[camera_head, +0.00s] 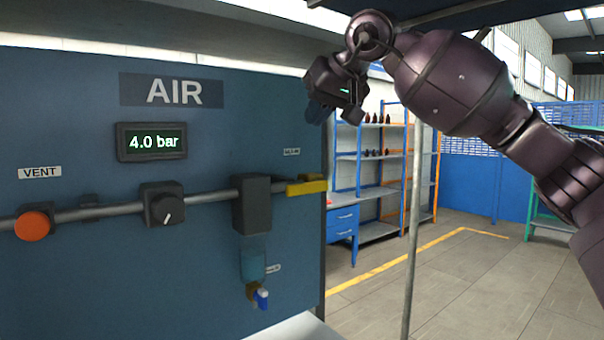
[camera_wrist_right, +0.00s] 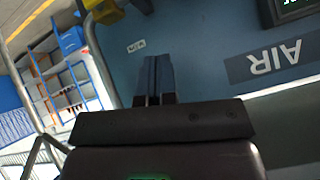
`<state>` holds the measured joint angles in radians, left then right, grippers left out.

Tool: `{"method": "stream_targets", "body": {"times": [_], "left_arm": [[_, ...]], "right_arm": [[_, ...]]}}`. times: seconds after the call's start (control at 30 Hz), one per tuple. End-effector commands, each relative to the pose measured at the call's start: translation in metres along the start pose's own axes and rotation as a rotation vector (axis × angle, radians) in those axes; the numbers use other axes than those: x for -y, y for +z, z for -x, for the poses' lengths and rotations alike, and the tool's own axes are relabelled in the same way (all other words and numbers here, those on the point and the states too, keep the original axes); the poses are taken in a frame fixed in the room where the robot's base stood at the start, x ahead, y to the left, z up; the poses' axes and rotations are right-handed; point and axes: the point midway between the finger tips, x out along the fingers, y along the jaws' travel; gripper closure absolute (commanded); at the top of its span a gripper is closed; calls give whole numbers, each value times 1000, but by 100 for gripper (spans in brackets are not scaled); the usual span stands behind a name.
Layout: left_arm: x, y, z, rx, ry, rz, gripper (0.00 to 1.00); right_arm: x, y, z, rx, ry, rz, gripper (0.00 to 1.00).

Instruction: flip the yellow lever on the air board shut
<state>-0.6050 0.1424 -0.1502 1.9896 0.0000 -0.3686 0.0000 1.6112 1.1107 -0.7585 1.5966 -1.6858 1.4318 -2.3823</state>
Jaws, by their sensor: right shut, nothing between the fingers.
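The yellow lever (camera_head: 306,187) is at the right end of the pipe on the blue air board (camera_head: 90,270). It lies level, in line with the pipe, near the board's right edge. In the right wrist view a yellow part, likely the lever (camera_wrist_right: 108,13), shows at the top edge, partly cut off. My right gripper (camera_head: 318,113) is above the lever and apart from it, near the board's upper right edge. Its blue fingers (camera_wrist_right: 154,72) are together and empty, with the small label beyond them. My left gripper is not in view.
Along the pipe are an orange vent knob (camera_head: 33,225), a black dial (camera_head: 163,205) and a black block (camera_head: 252,203) with a bowl below. The display (camera_head: 152,142) reads 4.0 bar. A thin grey post (camera_head: 412,230) stands right of the board. Shelves (camera_head: 372,165) are farther back.

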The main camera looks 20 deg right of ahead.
Motion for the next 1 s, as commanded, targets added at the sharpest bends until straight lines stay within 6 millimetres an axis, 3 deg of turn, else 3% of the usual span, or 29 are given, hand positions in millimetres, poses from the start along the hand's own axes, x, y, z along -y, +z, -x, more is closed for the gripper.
{"method": "stream_targets", "body": {"times": [0.27, 0.73, 1.0], "left_arm": [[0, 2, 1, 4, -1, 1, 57], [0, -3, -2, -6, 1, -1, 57], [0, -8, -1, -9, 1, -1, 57]], "right_arm": [[-10, 8, 0, 52, 56, 216, 100], [-9, 8, -1, 52, 52, 243, 100], [-10, 9, -29, 55, 51, 241, 100]]}}
